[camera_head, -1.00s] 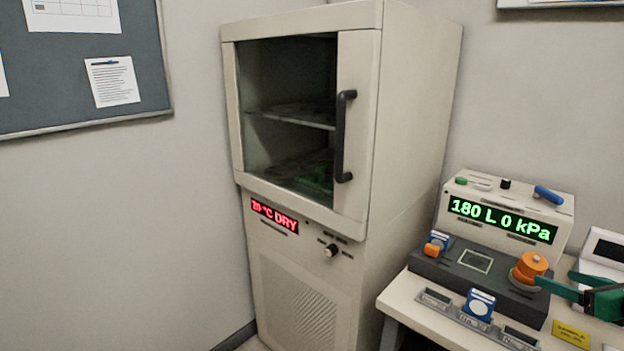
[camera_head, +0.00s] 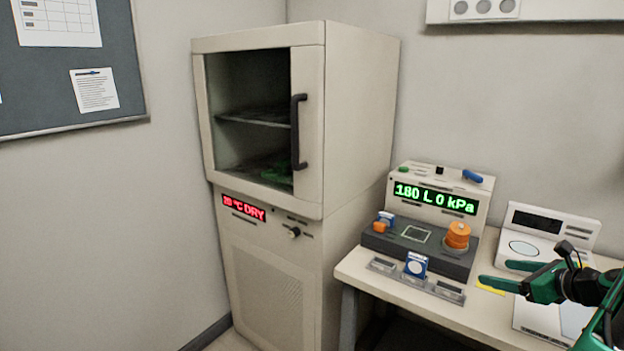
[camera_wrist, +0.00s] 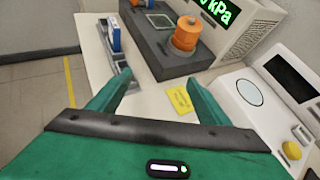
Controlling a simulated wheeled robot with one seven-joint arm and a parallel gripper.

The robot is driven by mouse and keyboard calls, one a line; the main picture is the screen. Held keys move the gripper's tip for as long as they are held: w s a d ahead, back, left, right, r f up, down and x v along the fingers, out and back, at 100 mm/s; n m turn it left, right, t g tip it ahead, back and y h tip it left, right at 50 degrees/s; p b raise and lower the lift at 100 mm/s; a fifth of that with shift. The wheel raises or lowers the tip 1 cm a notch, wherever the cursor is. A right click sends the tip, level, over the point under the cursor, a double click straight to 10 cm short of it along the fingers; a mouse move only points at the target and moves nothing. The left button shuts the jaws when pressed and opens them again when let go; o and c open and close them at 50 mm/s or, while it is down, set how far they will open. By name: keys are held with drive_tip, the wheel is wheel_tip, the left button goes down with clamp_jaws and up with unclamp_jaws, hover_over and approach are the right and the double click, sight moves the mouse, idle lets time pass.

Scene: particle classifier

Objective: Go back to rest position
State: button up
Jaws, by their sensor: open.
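My gripper (camera_head: 507,275) is green, open and empty, at the right of the head view above the bench. In the wrist view its two fingers (camera_wrist: 158,95) stand apart over the bench top, with nothing between them. The orange knob (camera_head: 457,236) stands on the dark block of the pump unit, apart from my gripper. It also shows in the wrist view (camera_wrist: 186,33), beyond the fingers. A yellow label (camera_wrist: 180,100) lies on the bench near the right finger.
The bench (camera_head: 480,318) carries a display unit (camera_head: 436,201) reading 180 L 0 kPa, a blue-and-white piece (camera_head: 416,265) in a slotted holder, and a white scale (camera_head: 545,235). A drying cabinet (camera_head: 355,130) with a dark handle (camera_head: 298,132) stands left of the bench. The wall carries a board.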

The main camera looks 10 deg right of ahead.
drive_tip(key=s+a+f+n+g+y, duration=0.1)
drive_tip(key=s+a+n+g, duration=0.1)
drive_tip(key=a+n+g, duration=0.35)
drive_tip(key=s+a+f+n+g, duration=0.1)
drive_tip(key=s+a+n+g, duration=0.1)
drive_tip(key=a+n, duration=0.6)
drive_tip(key=s+a+r+n+g+h, duration=0.1)
drive_tip(key=s+a+r+n+g, duration=0.1)
drive_tip(key=s+n, duration=0.4)
drive_tip(key=s+a+r+n+g, duration=0.2)
drive_tip(key=s+a+r+n, duration=0.2)
drive_tip(key=s+n, duration=0.3)
drive_tip(key=shift+s+a+r+g+h, duration=0.2)
drive_tip(key=shift+s+a+g+h, duration=0.25)
drive_tip(key=shift+s, duration=0.3)
drive_tip(key=shift+s+a+r+n, duration=0.1)
drive_tip(key=shift+s+a+n, duration=0.15)
drive_tip(key=shift+s, duration=0.15)
drive_tip(key=shift+c, duration=0.4)
